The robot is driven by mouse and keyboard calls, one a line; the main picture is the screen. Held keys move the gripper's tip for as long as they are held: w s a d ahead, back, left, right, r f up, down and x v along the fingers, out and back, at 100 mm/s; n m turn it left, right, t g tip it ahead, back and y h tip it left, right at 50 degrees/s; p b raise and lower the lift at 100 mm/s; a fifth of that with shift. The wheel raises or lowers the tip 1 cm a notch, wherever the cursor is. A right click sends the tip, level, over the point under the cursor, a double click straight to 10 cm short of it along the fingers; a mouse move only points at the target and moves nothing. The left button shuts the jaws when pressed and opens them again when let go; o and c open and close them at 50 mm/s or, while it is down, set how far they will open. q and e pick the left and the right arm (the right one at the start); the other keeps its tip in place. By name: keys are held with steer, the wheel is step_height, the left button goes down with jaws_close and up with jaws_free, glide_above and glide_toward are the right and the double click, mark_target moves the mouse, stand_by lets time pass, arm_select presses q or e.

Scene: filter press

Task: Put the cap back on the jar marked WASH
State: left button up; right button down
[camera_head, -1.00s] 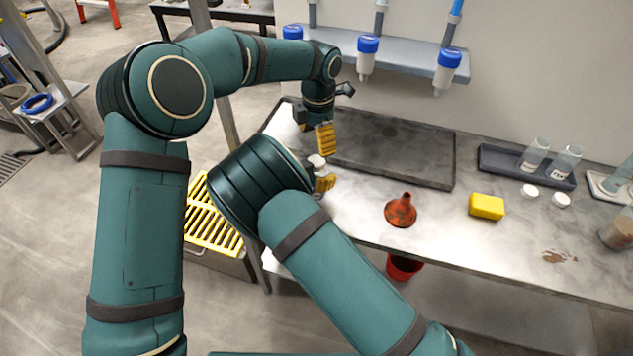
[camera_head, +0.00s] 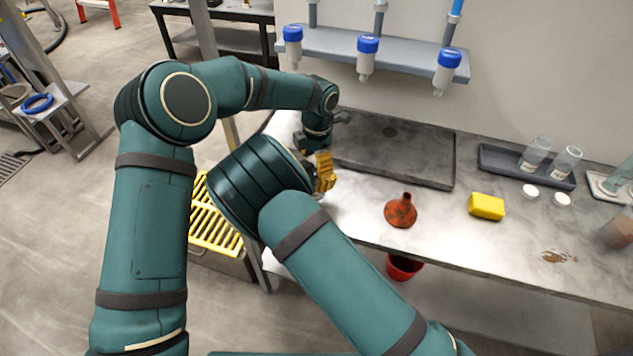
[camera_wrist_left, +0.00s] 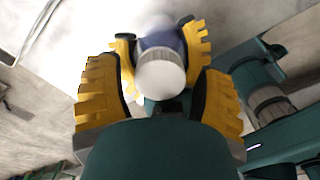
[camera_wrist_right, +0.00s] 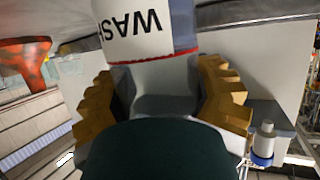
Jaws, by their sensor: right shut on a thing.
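The WASH jar (camera_wrist_right: 140,28) stands between the yellow fingers of my right gripper (camera_wrist_right: 165,92), which is shut on it; its label reads upside down in the right wrist view. In the left wrist view a white round cap (camera_wrist_left: 160,75) shows at the jar's end, with the bluish jar body (camera_wrist_left: 162,40) behind it. My left gripper (camera_head: 324,166) is just above the jar. Its fingers stand apart on both sides of the cap, with gaps visible. Whether the cap is seated is unclear. The grippers hide the jar in the head view.
A red funnel (camera_head: 401,211) and a yellow sponge (camera_head: 487,206) are on the bench to the right. A dark tray (camera_head: 395,150) lies behind. Two jars (camera_head: 535,153) stand in a grey tray, with two loose white caps (camera_head: 530,191) in front. Blue-capped bottles (camera_head: 367,55) hang above.

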arm_select(q)
steer(key=c, duration=0.9)
steer(key=o, duration=1.2)
steer(key=shift+r, duration=2.3)
steer(key=shift+w, duration=0.1)
steer(key=shift+o, duration=0.2)
